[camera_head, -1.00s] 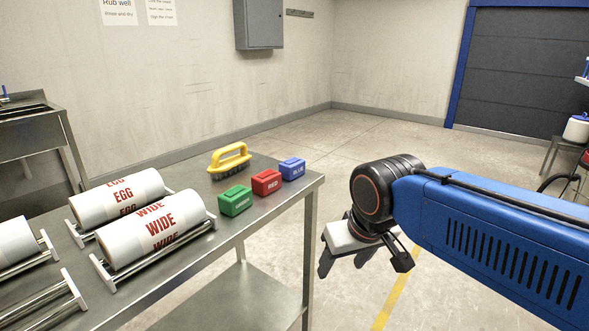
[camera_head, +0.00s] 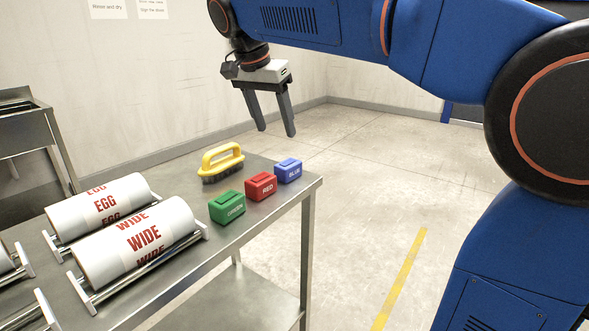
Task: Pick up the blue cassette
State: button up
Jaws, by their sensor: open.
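The blue cassette (camera_head: 288,171) is a small box labelled BLUE, at the far right corner of the steel table (camera_head: 262,225). The red cassette (camera_head: 261,186) and the green cassette (camera_head: 227,207) stand in a row with it, nearer the camera. My gripper (camera_head: 277,132) is open and empty, its two fingers pointing down. In the picture it hangs above the blue cassette, apart from it. How far behind or in front it is cannot be told exactly.
A yellow-handled brush (camera_head: 222,160) lies on the table just left of the cassettes. White rollers marked WIDE (camera_head: 143,240) and EGG (camera_head: 103,206) rest on metal racks at the left. The floor right of the table is clear.

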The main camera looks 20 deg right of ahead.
jog(key=w+a+r+m, duration=0.1)
jog(key=w+a+r, duration=0.1)
jog(key=w, duration=0.1)
send_near(286, 164)
jog(key=shift+h, duration=0.3)
jog(key=f, duration=0.1)
jog(key=w+f, duration=0.1)
jog(key=f, duration=0.2)
jog(key=shift+w+d+f, duration=0.3)
jog(key=shift+w, duration=0.05)
jog(key=shift+s+d+x, duration=0.15)
jog(key=shift+x, duration=1.15)
jog(key=shift+s+d+x, duration=0.1)
jog(key=shift+d+x, duration=0.05)
jog(key=shift+x, duration=1.2)
jog(key=c, duration=1.2)
